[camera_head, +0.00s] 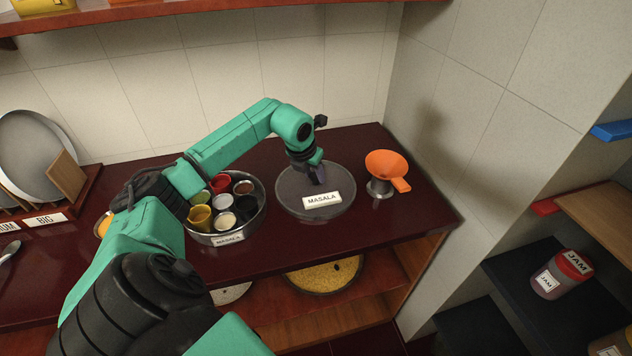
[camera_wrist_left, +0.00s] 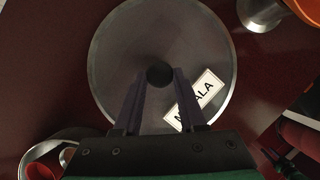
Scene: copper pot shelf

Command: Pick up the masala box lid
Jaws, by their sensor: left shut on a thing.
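The masala box lid (camera_head: 290,195) is a round grey see-through disc with a white MASALA label (camera_head: 322,199). It is over the dark red counter, right of the open masala box (camera_head: 216,239), a round steel tin with several small cups. My left gripper (camera_head: 317,178) reaches down onto the middle of the lid. In the left wrist view its two fingers (camera_wrist_left: 159,78) are shut on the dark knob (camera_wrist_left: 158,74) at the centre of the lid (camera_wrist_left: 115,60). I cannot tell whether the lid touches the counter. My right gripper is not in view.
An orange funnel (camera_head: 386,164) in a small metal cup stands just right of the lid. A tiled wall (camera_head: 335,60) is behind and another at the right. A plate rack (camera_head: 75,200) is at the far left. A yellow-filled tray (camera_head: 325,275) sits on the shelf below.

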